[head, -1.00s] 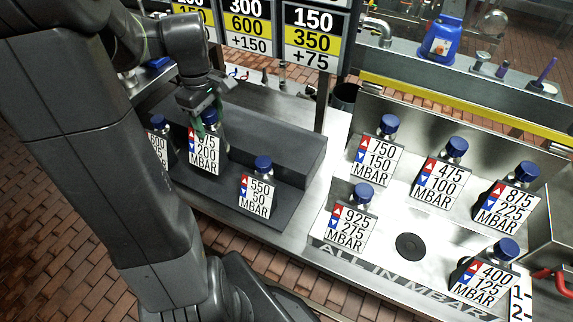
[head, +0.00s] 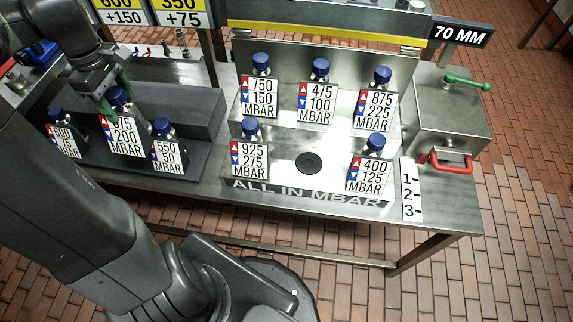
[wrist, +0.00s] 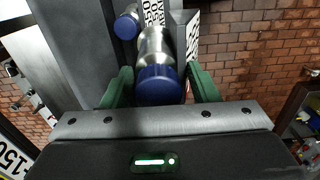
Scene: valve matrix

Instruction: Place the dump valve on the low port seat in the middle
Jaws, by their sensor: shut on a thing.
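My gripper (head: 116,96) has green fingers closed around a steel valve with a blue cap (head: 120,97). The valve's placard (head: 127,136) ends in 75 over 200 MBAR; its first digit is partly hidden. In the wrist view, the blue cap (wrist: 159,86) sits between the green fingers. The held valve is over the dark stepped rack at left; I cannot tell whether it is lifted clear. The low middle seat, a bare black disc (head: 309,163), lies on the steel tray between the 925/275 valve (head: 249,158) and the 400/125 valve (head: 368,173).
Valves 750/150 (head: 259,97), 475/100 (head: 317,102) and 875/225 (head: 376,109) stand in the tray's back row. Two more valves, 550/50 (head: 167,154) and one at far left (head: 64,141), stand on the dark rack (head: 205,130). A steel box with a red handle (head: 447,162) stands at right.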

